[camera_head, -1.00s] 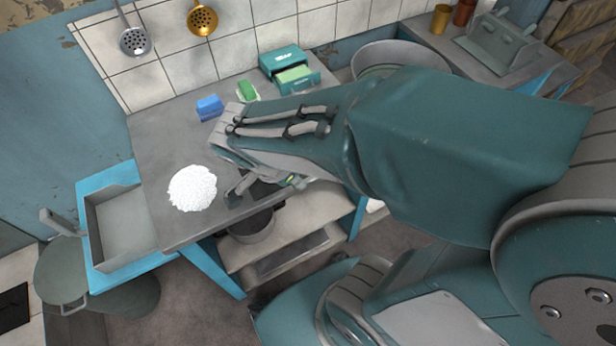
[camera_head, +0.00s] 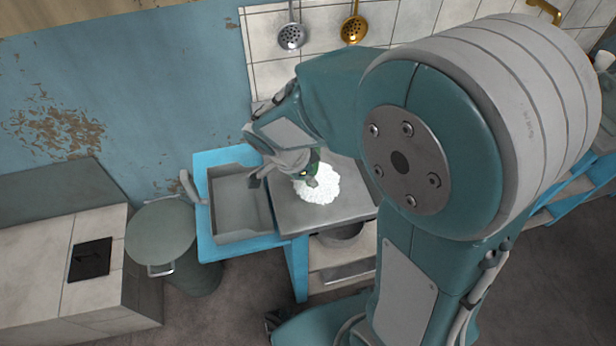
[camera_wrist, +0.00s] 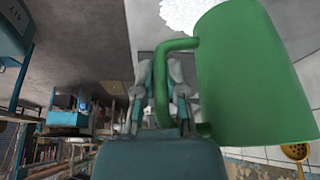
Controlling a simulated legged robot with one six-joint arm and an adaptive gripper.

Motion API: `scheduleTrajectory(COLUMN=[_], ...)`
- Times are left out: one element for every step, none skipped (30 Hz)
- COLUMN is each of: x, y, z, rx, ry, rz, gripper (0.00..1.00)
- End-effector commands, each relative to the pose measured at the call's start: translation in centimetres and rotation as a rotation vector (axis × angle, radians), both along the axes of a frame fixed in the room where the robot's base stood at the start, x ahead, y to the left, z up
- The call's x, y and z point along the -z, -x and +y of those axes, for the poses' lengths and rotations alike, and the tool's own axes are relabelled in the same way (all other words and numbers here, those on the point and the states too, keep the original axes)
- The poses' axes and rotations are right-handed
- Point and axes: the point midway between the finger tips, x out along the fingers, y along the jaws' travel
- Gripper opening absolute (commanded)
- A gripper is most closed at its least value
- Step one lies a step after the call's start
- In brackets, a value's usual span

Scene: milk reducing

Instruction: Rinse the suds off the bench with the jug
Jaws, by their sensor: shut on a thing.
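The suds (camera_head: 318,186) are a round white foamy patch on the grey bench (camera_head: 298,217), near its left end by the sink. A green jug (camera_wrist: 250,80) fills the right of the wrist view. My gripper (camera_wrist: 165,62) is shut on the jug's handle. In the head view my gripper (camera_head: 285,165) is over the bench at the upper left edge of the suds, and it hides most of the jug. In the wrist view the suds (camera_wrist: 188,12) show partly behind the jug's upper end. The jug's inside does not show.
A grey sink (camera_head: 240,208) in a blue frame adjoins the bench on the left. A lidded bin (camera_head: 160,237) stands left of it. Two ladles (camera_head: 291,36) hang on the tiled wall behind. My arm hides the bench's right part.

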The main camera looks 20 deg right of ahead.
Motion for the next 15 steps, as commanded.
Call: scheduleTrajectory(x=[0.2, 0.3, 0.5, 0.6, 0.7, 0.9, 1.1, 1.2, 1.4, 1.5, 1.6, 1.8, 1.9, 2.0, 2.2], y=[0.0, 0.0, 0.0, 0.0, 0.0, 0.0, 0.0, 0.0, 0.0, 0.0, 0.0, 0.0, 0.0, 0.0, 0.0], z=[0.0, 0.1, 0.2, 0.3, 0.4, 0.6, 0.7, 0.8, 0.8, 0.9, 0.9, 0.9, 0.9, 0.9, 0.8], rx=[0.000, 0.000, 0.000, 0.000, 0.000, -0.002, -0.002, -0.002, -0.001, -0.001, -0.001, -0.001, -0.001, -0.001, -0.001], ry=[0.001, 0.001, 0.003, 0.004, 0.005, 0.007, 0.008, 0.009, 0.009, 0.009, 0.010, 0.010, 0.010, 0.009, 0.008], rz=[0.000, 0.000, 0.000, -0.001, -0.001, 0.000, 0.000, -0.001, 0.000, 0.000, 0.000, 0.001, 0.001, 0.001, 0.000], gripper=[0.00, 0.00, 0.00, 0.00, 0.00, 0.00, 0.00, 0.00, 0.00, 0.00, 0.00, 0.00, 0.00, 0.00, 0.00])
